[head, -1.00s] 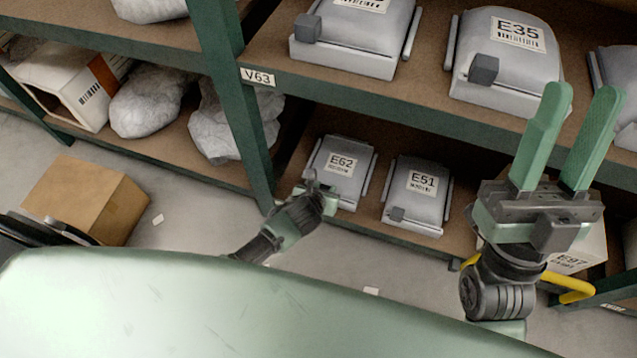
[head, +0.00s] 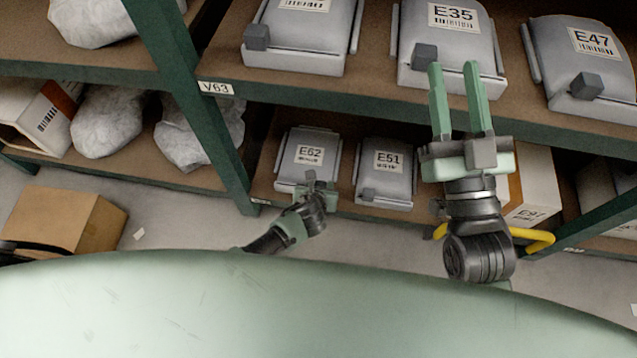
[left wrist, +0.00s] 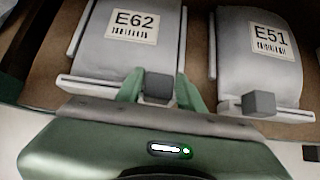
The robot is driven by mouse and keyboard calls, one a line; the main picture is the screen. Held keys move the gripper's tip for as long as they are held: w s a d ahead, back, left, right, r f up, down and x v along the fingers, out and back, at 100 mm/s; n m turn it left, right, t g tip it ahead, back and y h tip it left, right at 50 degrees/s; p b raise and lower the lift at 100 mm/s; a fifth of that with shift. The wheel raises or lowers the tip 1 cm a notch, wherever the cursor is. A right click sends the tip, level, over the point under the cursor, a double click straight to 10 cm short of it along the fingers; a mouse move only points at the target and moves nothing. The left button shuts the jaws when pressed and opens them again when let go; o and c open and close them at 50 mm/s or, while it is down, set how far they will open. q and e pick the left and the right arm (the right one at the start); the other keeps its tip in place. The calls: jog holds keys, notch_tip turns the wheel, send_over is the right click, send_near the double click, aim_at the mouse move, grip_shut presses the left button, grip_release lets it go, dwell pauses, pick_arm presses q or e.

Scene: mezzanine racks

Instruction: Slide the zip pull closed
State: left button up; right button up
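The bag labelled E62 (head: 306,156) lies on the lower shelf; it also shows in the left wrist view (left wrist: 95,50). A dark grey block, seemingly its zip pull (left wrist: 158,88), sits at its front edge, right of the middle in the left wrist view. My left gripper (head: 316,182) is at this front edge. In the left wrist view, its green fingers stand on either side of the block; whether they touch it is unclear. My right gripper (head: 457,98) is open and empty, pointing up before the upper shelf.
Bag E51 (head: 385,175), with its own block (left wrist: 259,103), lies just to the right. Bags E35 (head: 450,45) and E47 (head: 580,65) are on the upper shelf (head: 330,98). A green upright (head: 190,100) stands left of E62. A cardboard box (head: 65,225) is on the floor.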

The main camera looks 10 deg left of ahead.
pick_arm(q)
jog(key=shift+o, duration=0.6)
